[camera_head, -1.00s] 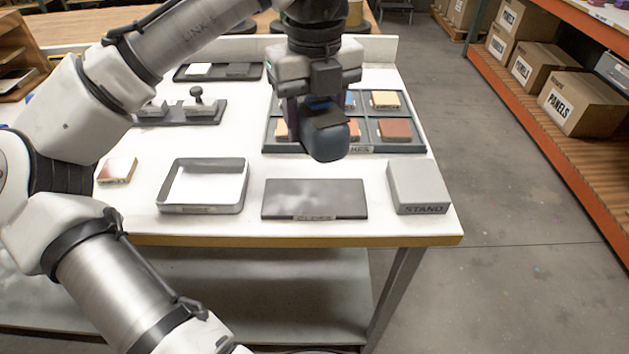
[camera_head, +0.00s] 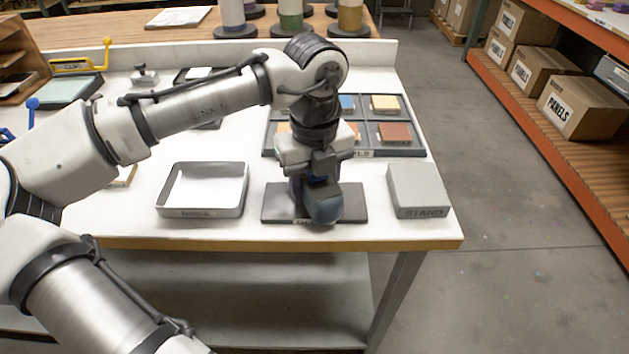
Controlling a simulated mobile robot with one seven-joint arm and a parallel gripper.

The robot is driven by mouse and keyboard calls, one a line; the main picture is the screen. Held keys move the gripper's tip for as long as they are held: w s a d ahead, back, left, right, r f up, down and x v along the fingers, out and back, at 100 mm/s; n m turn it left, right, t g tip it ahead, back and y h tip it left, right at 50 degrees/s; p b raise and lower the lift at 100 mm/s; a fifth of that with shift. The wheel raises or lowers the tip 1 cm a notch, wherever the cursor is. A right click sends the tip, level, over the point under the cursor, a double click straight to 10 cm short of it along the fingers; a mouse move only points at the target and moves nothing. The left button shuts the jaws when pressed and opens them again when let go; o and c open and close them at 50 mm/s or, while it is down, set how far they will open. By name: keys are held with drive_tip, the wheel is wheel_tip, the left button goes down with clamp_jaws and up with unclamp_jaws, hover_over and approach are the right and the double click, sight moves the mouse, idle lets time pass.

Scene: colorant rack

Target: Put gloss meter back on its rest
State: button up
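The gloss meter (camera_head: 323,206) is a rounded, dark blue-grey body. My gripper (camera_head: 312,187) points down and is shut on it. The gloss meter is over the middle of a dark flat plate, the rest (camera_head: 352,203), close to its front edge. I cannot tell whether it touches the plate or hangs just above it. The meter and gripper hide the plate's middle and part of its small front label. The fingertips are mostly hidden behind the meter.
A grey-rimmed tray (camera_head: 245,186) stands left of the plate, and a grey STAND block (camera_head: 418,187) stands right. Behind is a divided tray (camera_head: 420,140) with coloured panels. My arm crosses the table's left half. The table's front edge (camera_head: 300,243) is close.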

drive_tip(key=shift+f, duration=0.1)
drive_tip(key=o, duration=1.4)
wheel_tip(320, 180, up, 12)
drive_tip(key=shift+r, duration=0.15)
